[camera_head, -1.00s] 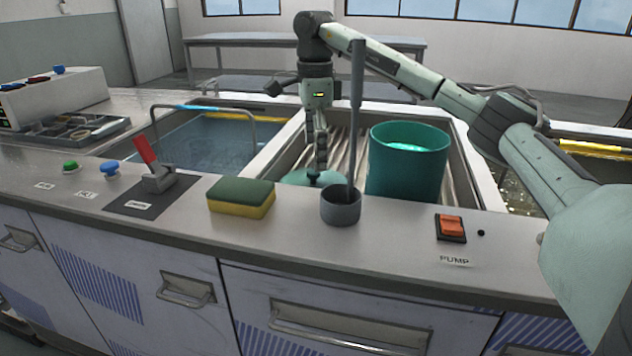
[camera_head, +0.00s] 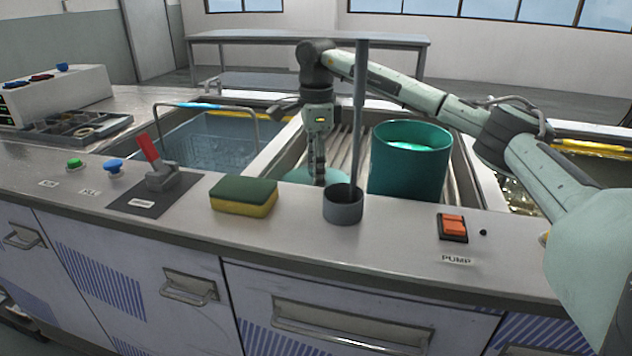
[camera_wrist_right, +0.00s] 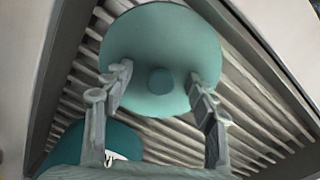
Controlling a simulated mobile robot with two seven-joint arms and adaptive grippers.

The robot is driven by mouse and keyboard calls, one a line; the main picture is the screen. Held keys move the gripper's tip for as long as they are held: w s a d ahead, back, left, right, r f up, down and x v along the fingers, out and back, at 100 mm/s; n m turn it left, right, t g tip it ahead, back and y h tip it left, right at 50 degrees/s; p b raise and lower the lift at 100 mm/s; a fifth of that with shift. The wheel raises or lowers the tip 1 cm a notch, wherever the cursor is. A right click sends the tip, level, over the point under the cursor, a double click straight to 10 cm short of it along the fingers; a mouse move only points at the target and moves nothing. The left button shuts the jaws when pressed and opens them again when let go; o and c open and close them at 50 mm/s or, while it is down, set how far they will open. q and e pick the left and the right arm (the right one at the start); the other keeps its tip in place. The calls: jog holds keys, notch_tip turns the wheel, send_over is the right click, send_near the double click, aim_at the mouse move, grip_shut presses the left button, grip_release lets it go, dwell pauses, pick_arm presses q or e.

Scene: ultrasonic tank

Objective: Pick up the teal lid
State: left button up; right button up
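The teal lid (camera_head: 330,176) is a round disc with a small knob in its middle. It lies on the ribbed rack in the middle basin, partly hidden behind the grey cup and my gripper in the head view. In the right wrist view the lid (camera_wrist_right: 140,40) shows nearly whole, with its knob (camera_wrist_right: 160,80) upward. My right gripper (camera_head: 317,180) points down over the lid. In the wrist view its two fingers (camera_wrist_right: 162,92) are apart, one on each side of the knob, with a gap on both sides. My left gripper is not in view.
A teal bucket (camera_head: 408,175) stands right of the lid. A grey cup (camera_head: 342,206) with an upright rod (camera_head: 359,110) is in front. A green-yellow sponge (camera_head: 243,196), a red lever (camera_head: 148,148) and an orange pump switch (camera_head: 453,226) are on the counter. A wire basket (camera_head: 215,140) sits in the left tank.

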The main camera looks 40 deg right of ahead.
jog(key=shift+f, duration=0.1)
grip_shut()
jog(key=shift+s, duration=0.1)
